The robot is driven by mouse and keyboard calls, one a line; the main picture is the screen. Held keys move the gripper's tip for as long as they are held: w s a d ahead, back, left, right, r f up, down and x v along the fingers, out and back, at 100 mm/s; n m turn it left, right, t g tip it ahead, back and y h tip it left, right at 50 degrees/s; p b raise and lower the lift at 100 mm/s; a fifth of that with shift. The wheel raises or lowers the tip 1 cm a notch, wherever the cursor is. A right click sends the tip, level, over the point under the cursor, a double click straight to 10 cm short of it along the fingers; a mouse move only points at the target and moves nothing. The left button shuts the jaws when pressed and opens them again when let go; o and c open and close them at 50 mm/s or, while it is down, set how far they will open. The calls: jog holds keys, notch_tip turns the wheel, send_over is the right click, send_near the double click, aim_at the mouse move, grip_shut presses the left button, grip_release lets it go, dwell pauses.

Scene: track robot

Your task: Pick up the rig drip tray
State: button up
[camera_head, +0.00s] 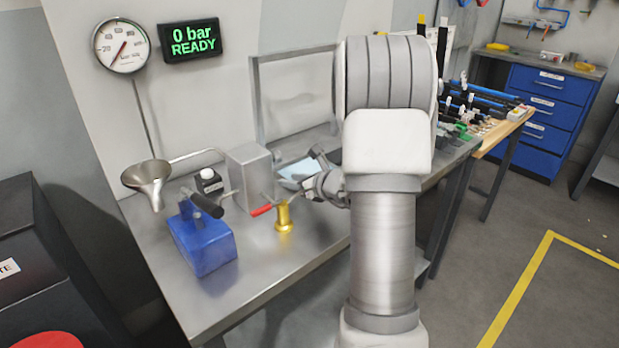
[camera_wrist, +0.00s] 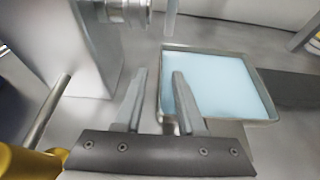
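The rig drip tray (camera_wrist: 267,94) is a shallow square tray with a grey rim and a light blue inside. It lies right of centre in the wrist view. In the head view the tray (camera_head: 293,169) shows on the metal bench, partly hidden by my gripper (camera_head: 303,181). In the wrist view my gripper (camera_wrist: 160,73) is open, with a gap between its fingers. The tray's left wall shows between the fingers: the left finger is outside the tray and the right one overlaps its blue inside. I cannot tell if either finger touches it.
A grey metal block (camera_head: 250,176) stands close left of the tray. A brass fitting (camera_head: 283,217) with a red-handled lever (camera_head: 261,210) is in front. A blue hand pump (camera_head: 203,245) and a funnel (camera_head: 149,180) are farther left. The front bench surface is mostly clear.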

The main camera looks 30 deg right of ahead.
jog(key=x, duration=0.3)
jog(key=shift+w, duration=0.35)
grip_shut()
jog(key=shift+r, duration=0.1)
dwell(1.0)
